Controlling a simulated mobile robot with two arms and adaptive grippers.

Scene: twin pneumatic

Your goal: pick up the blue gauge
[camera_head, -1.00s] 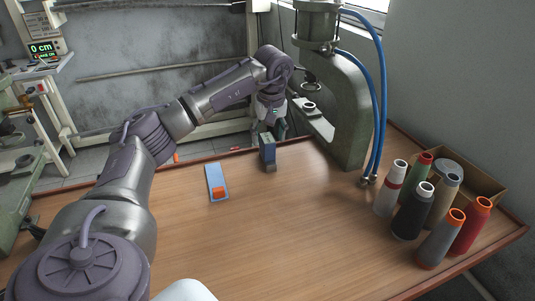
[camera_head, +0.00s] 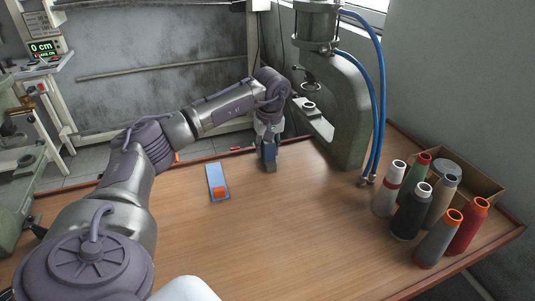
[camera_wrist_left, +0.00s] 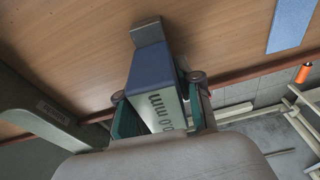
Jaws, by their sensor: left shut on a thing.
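The blue gauge (camera_wrist_left: 152,68) is a blue block with a grey foot and a pale face printed with "0.0 mm" in the left wrist view. It stands on the wooden table near the back edge, and it also shows in the head view (camera_head: 270,154). My left gripper (camera_wrist_left: 160,115) is shut on it, with one green-padded finger on each side. In the head view the left gripper (camera_head: 268,140) comes down over the gauge from above and hides its upper part. My right gripper is in neither view.
A blue strip with an orange block (camera_head: 217,182) lies on the table left of the gauge. A green press (camera_head: 345,110) with blue hoses stands at right. Several thread cones (camera_head: 412,211) and a cardboard box (camera_head: 470,178) are at far right. The table's front middle is clear.

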